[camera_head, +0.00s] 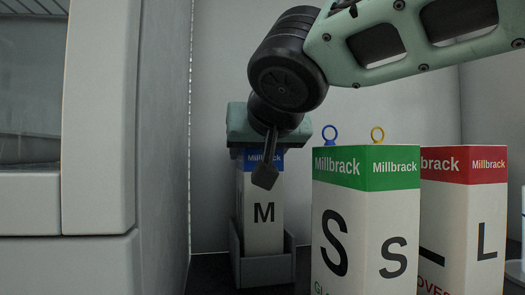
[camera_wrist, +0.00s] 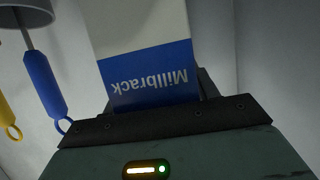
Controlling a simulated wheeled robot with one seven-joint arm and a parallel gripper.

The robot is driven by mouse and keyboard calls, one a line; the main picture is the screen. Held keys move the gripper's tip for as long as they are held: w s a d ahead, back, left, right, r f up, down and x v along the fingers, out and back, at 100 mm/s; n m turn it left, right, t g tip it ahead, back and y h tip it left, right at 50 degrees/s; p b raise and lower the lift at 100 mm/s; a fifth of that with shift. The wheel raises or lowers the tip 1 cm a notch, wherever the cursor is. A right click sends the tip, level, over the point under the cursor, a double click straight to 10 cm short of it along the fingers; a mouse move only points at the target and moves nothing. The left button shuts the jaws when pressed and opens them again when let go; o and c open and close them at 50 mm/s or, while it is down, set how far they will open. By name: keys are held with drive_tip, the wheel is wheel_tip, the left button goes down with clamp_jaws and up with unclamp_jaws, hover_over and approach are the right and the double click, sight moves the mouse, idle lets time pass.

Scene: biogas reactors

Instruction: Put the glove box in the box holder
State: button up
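The glove box (camera_head: 262,212) is white with a blue top band and the letter M. It stands upright inside the grey box holder (camera_head: 268,270), whose low front and taller left wall show around its base. My gripper (camera_head: 265,172) points down at the top of the box, with one dark finger in front of its upper face. In the wrist view the blue Millbrack band of the glove box (camera_wrist: 150,78) lies right at my gripper. The other finger is hidden, and I cannot tell whether the fingers press on the box.
A green-topped S box (camera_head: 366,225) and a red-topped L box (camera_head: 470,215) stand close on the right. A pale cabinet (camera_head: 95,120) fills the left. A wall is behind the holder.

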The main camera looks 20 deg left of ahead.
drive_tip(key=shift+o, duration=1.2)
drive_tip(key=shift+r, duration=0.2)
drive_tip(key=v, duration=1.2)
drive_tip(key=shift+p, duration=0.4)
